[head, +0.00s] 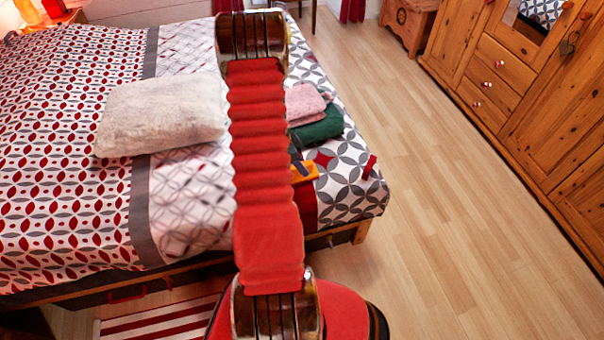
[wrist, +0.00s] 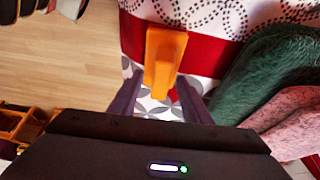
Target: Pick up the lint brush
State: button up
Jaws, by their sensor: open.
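An orange object with a wide block end and a narrower handle, which I take for the lint brush (wrist: 165,48), lies on the bed cover. In the head view a flat orange part of it (head: 305,172) shows beside my arm, and the rest is hidden. My gripper (wrist: 160,80) is open. Its two dark fingers stand on either side of the narrow end, with gaps at both sides in the wrist view. In the head view my gripper (head: 297,160) is mostly hidden behind my red arm.
A folded green cloth (head: 318,127) and a pink cloth (head: 304,101) lie close by on the bed (head: 352,195). A small red item (head: 369,167) is near the bed's edge. A pale pillow (head: 160,113) lies left. Wooden floor (head: 420,190) is clear before the wardrobe (head: 515,85).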

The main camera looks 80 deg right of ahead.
jog(key=shift+x, duration=1)
jog(key=shift+c, duration=0.6)
grip_shut()
